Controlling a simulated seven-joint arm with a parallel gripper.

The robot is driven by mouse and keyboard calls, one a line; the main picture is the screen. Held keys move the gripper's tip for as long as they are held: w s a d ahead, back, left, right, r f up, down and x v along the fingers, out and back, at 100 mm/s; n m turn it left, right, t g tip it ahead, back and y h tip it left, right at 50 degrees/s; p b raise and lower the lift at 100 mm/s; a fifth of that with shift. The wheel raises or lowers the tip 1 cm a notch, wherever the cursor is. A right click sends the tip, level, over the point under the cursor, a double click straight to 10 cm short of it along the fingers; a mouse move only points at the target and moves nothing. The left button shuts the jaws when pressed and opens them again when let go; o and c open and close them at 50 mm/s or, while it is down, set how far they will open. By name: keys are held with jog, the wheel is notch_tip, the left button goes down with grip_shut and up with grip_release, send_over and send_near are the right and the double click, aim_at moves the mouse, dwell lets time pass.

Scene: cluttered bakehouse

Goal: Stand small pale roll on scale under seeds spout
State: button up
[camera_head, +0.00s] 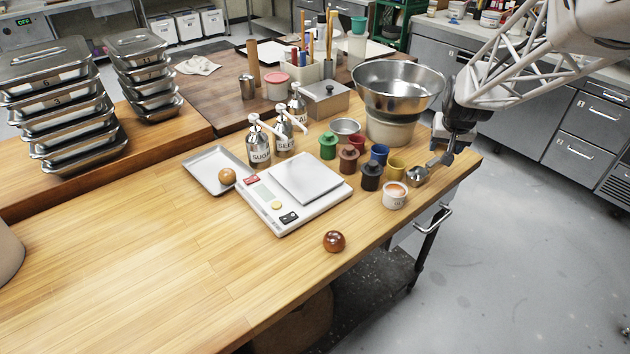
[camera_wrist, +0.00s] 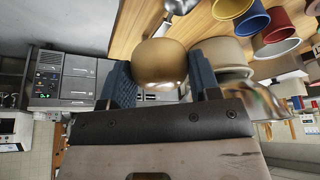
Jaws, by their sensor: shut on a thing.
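In the wrist view a tan, pale roll (camera_wrist: 160,62) sits between the two blue fingers of my gripper (camera_wrist: 160,85), which is shut on it. In the head view my gripper (camera_head: 447,150) is at the table's right edge, right of the scale; the held roll cannot be made out there. The white scale (camera_head: 262,206) has a bare steel plate (camera_head: 305,177). Behind it stands the pump bottle marked as seeds (camera_head: 284,138), its spout pointing toward the plate. A sugar pump bottle (camera_head: 259,152) stands left of it.
A golden roll (camera_head: 228,176) lies on a steel tray (camera_head: 208,160). A dark roll (camera_head: 334,241) lies in front of the scale. The front left table is clear.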

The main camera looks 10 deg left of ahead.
jog(key=s+a+f+n, duration=0.1)
jog(key=s+a, duration=0.5)
jog(key=a, duration=0.3)
jog(key=s+a+f+n+y, duration=0.1)
jog(key=s+a+f+n, duration=0.1)
jog(key=s+a, duration=0.4)
jog(key=s+a+f+n+y, duration=0.1)
jog(key=s+a, duration=0.5)
jog(key=a, duration=0.6)
jog(key=shift+s+a+f+n, duration=0.2)
jog(key=shift+a+f+n, duration=0.15)
jog(key=shift+n, duration=0.35)
jog(key=shift+w, duration=0.15)
send_over(314, 178)
jog(key=s, duration=0.2)
jog(key=shift+w+d+f, duration=0.25)
jog(key=shift+f, duration=0.4)
jog(key=shift+f, duration=1.75)
jog(key=shift+f, duration=0.2)
jog(key=o, duration=0.7)
jog(key=shift+o, duration=0.2)
jog(key=shift+r, duration=0.15)
